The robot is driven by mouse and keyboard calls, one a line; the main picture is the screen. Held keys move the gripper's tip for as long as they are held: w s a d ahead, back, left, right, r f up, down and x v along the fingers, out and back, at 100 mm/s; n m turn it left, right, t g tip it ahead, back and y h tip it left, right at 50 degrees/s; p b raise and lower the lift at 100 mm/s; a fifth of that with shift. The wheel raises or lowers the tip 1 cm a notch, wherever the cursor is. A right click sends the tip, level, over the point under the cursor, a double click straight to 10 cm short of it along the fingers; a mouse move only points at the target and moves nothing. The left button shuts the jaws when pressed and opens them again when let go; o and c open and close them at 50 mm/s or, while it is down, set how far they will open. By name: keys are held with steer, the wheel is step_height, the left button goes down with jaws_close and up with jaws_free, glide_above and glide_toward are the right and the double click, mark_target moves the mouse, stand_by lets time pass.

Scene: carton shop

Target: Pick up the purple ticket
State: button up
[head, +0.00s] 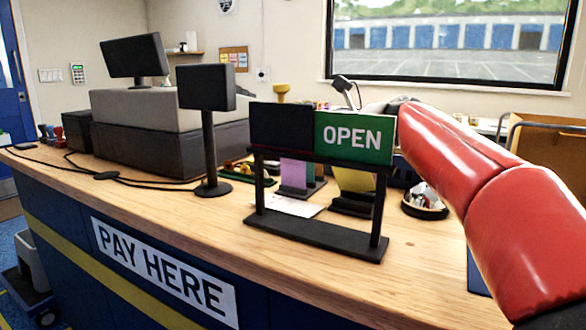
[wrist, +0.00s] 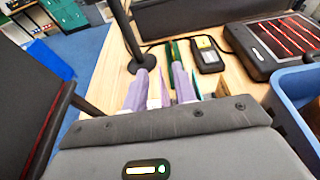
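The purple ticket (head: 295,172) stands upright in a dark holder on the counter, seen in the head view below and behind the OPEN sign (head: 352,138). In the wrist view, my gripper (wrist: 161,78) has two pale fingers apart, pointing over the counter. A narrow purple strip (wrist: 165,90) shows between them; I cannot tell whether it is the ticket. No grip on anything shows. In the head view, my red arm reaches in from the right and its end is mostly hidden behind the sign.
A yellow card (head: 355,178) stands in a holder right of the ticket. A round bowl (head: 425,206) sits further right. A black display on a post (head: 207,130) stands left. A card reader (wrist: 207,55) and blue bin (wrist: 290,85) show in the wrist view.

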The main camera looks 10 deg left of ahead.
steer(key=shift+w+f, duration=0.1)
steer(key=shift+f, duration=0.15)
jaws_close()
steer(key=shift+r, duration=0.1)
steer(key=shift+r, duration=5.05)
